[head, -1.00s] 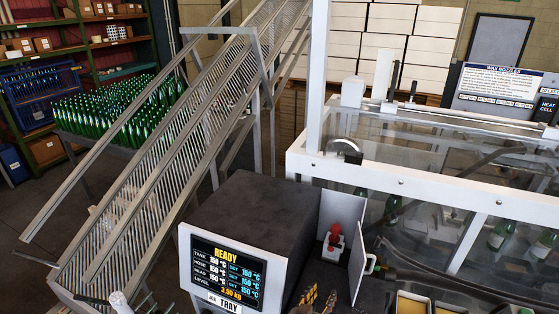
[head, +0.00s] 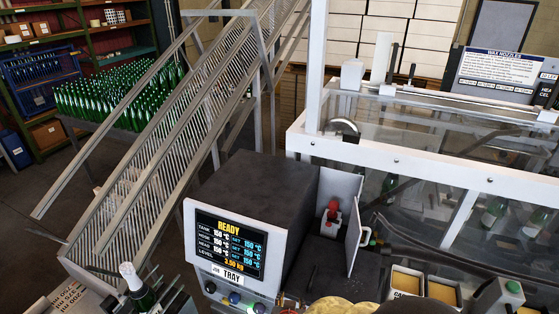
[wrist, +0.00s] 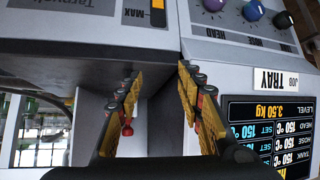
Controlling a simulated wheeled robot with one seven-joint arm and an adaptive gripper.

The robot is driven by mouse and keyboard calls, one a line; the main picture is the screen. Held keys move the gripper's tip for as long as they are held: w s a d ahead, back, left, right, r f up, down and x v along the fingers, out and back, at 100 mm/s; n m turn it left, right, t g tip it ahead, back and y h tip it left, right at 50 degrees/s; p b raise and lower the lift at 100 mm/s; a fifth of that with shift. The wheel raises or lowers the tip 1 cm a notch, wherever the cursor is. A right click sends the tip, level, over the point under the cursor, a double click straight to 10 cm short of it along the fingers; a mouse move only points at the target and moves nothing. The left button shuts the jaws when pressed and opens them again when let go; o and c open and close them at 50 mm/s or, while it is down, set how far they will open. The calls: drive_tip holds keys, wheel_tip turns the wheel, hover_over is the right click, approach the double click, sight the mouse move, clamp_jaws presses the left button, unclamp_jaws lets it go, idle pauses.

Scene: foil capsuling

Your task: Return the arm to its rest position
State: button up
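My gripper (wrist: 160,76) shows in the wrist view with its two yellow-and-black fingers apart. The gap between them is empty. It is in front of the grey heater unit, whose control panel (wrist: 262,125) appears upside down at the right. In the head view the same unit (head: 250,200) has a dark top and a screen reading READY and 3.50 kg. I cannot make out the gripper fingers in the head view. A rounded yellow shape is cut off at its bottom edge, and I cannot tell what it is.
A red-topped fitting (head: 333,210) stands in the unit's open side bay. A glass-walled machine frame (head: 400,163) fills the right. Wax-coloured trays (head: 407,283) sit below it. A slatted conveyor (head: 170,150) and many green bottles (head: 115,98) are at the left. One foil-necked bottle (head: 138,290) stands at bottom left.

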drive_tip(key=s+a+r+n+g+y+b, duration=0.1)
drive_tip(key=s+a+n+g+y+b, duration=0.2)
drive_tip(key=s+a, duration=0.35)
drive_tip(key=s+d+r+g+y+b, duration=0.2)
drive_tip(key=s+r+g+b, duration=0.1)
drive_tip(key=s+b, duration=0.25)
drive_tip(key=s+d+r+t+h+b, duration=0.1)
drive_tip(key=s+d+h+b, duration=0.1)
drive_tip(key=d+b, duration=0.6)
drive_tip(key=s+d+r+m+t+h+b, duration=0.1)
drive_tip(key=s+d+b, duration=0.4)
drive_tip(key=d+b, duration=0.3)
drive_tip(key=shift+d+r+m+h+b, duration=0.15)
drive_tip(key=shift+d+m+h+b, duration=0.2)
drive_tip(key=shift+d, duration=1.7)
